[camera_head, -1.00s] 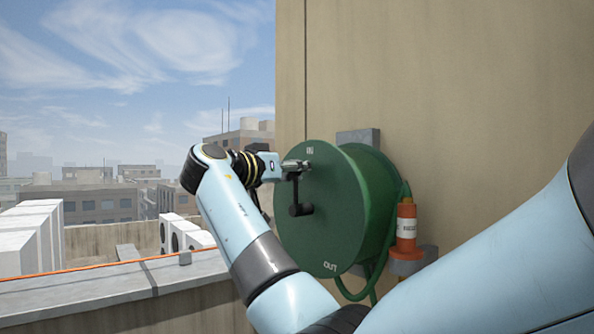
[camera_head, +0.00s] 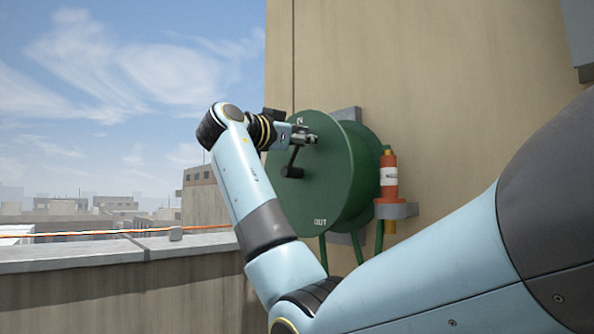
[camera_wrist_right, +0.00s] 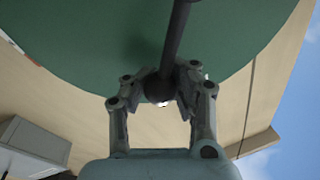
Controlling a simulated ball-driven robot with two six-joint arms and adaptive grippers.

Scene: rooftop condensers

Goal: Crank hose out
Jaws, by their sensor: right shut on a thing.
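A green hose reel (camera_head: 325,190) is mounted on the beige wall, its round face marked IN near the top and OUT at the bottom. A dark crank arm (camera_head: 295,156) runs from the black hub (camera_head: 291,172) up to my right gripper (camera_head: 308,138). That gripper is shut on the crank's outer end, which it largely hides in the head view. In the right wrist view the dark crank bar (camera_wrist_right: 175,45) comes down from the top, its rounded end between the fingers (camera_wrist_right: 161,88). Green hose (camera_head: 324,255) hangs below the reel. My left gripper is out of view.
An orange nozzle (camera_head: 389,178) with a white label stands in a grey bracket (camera_head: 396,210) right of the reel. A parapet (camera_head: 80,255) with an orange line along it lies at the left. A grey box (camera_head: 580,35) is on the wall at upper right.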

